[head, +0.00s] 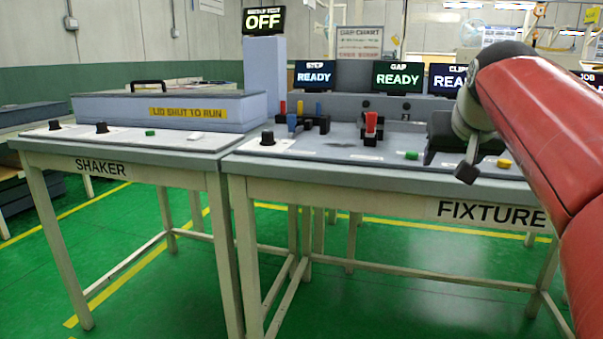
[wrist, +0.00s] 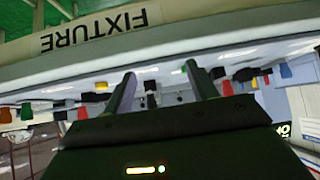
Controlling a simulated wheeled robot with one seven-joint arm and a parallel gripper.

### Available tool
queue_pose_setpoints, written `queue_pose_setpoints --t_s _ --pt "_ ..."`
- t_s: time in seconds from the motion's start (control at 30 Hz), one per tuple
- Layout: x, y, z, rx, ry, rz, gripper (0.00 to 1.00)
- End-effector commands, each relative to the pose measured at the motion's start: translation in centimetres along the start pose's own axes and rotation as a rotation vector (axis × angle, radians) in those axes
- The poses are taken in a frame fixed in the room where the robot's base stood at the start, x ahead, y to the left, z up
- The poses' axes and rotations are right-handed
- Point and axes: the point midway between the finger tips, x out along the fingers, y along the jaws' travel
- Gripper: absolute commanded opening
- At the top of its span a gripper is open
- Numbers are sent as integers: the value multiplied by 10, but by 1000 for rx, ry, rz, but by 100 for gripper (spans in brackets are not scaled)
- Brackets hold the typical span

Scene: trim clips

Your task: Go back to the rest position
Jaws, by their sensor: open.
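My red arm comes in from the right in the head view. In the wrist view, two separated fingers reach towards the bench, with nothing between the tips of my gripper (wrist: 160,70). The wrist picture shows the bench upside down, with its FIXTURE label (wrist: 94,31). From the head view I cannot tell how far the gripper is from the bench top.
The shaker bench (head: 125,151) stands left of the fixture bench, with a closed lidded box (head: 110,106) on it. Blue and red clamps (head: 371,128) and small knobs stand on the fixture bench. READY screens (head: 398,75) line its back. The green floor (head: 150,285) in front is clear.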

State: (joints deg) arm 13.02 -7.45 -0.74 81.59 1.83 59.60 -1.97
Motion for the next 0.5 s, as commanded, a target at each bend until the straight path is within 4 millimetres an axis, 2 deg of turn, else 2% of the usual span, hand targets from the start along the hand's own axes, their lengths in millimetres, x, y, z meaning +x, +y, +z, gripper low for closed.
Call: queue_pose_setpoints --t_s 0.17,0.27,0.3,0.4,0.5 --pt "-7 -24 74 -35 -73 -37 58" --pt "-10 -38 137 -65 -129 -62 58" --pt "-9 -42 164 -78 -153 -71 58" --pt "-8 -50 231 -110 -209 -92 58" --pt "-4 -52 288 -137 -255 -106 58"
